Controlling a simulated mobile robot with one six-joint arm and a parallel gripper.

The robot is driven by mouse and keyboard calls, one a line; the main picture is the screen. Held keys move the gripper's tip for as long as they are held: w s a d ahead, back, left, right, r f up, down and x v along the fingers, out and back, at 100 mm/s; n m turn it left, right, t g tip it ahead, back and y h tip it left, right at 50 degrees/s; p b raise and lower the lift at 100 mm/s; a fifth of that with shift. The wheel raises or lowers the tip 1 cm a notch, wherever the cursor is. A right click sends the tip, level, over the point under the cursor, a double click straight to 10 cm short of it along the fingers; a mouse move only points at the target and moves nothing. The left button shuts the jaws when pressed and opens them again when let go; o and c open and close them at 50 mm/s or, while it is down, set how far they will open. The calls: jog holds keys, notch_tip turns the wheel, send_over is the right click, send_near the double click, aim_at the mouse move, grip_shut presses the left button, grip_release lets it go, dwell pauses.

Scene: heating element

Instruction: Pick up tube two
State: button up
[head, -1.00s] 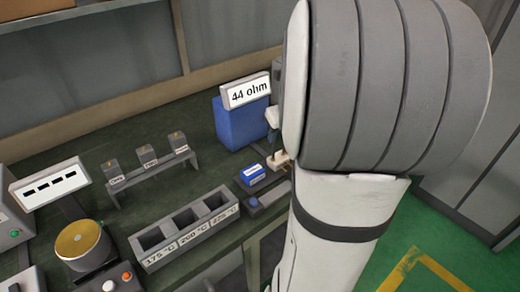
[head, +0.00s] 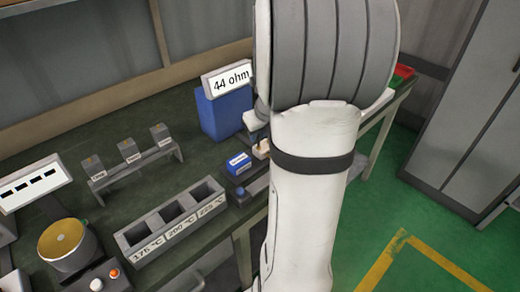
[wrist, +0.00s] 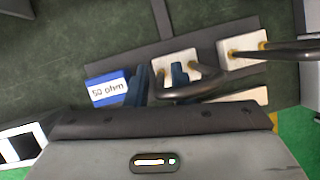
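In the wrist view, a dark looped tube (wrist: 205,95) stands on a white block (wrist: 174,62) with brass pins. A second dark tube (wrist: 292,53) on a white block (wrist: 240,50) is at the right. No number shows on either, so I cannot tell which is tube two. My gripper (wrist: 158,82) has its two dark blue fingers apart, around the left end of the looped tube. A gap shows between them; contact is unclear. In the head view my arm hides most of the gripper, and a white pinned block (head: 262,150) shows beside it.
A blue block labelled 50 ohm (wrist: 108,90) sits just left of the fingers. In the head view, a blue box with a 44 ohm sign (head: 225,112), a three-slot temperature rack (head: 170,228) and a stand with small grey blocks (head: 135,172) share the bench.

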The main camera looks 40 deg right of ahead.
grip_shut()
jog(key=shift+r, duration=0.1)
dwell(0.4)
